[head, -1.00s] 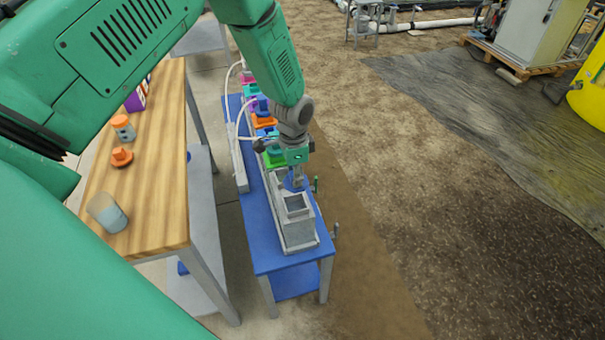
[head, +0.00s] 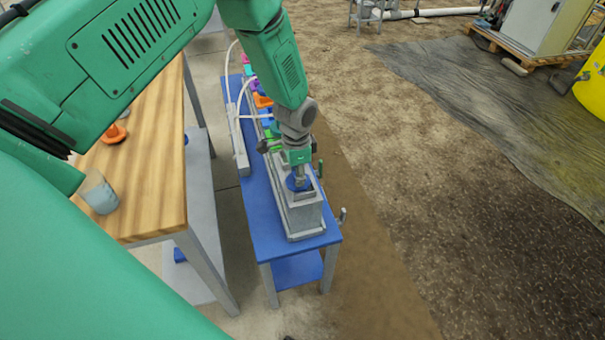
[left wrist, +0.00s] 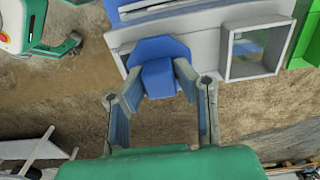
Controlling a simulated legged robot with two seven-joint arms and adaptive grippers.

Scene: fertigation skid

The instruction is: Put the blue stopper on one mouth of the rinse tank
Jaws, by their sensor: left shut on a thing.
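My left gripper (head: 297,178) points down and is shut on the blue stopper (head: 298,185). The stopper's wide octagonal plate and block handle show between the fingertips in the left wrist view (left wrist: 158,58). The rinse tank (head: 304,218) is the grey box at the near end of the blue bench. The tank's other square mouth (left wrist: 230,52) is open and uncovered in the left wrist view.
The blue bench (head: 262,222) carries several coloured parts and white hoses (head: 241,110) behind the tank. A wooden table (head: 160,190) stands to the left with an orange-topped piece (head: 114,134) and a translucent cup (head: 99,193).

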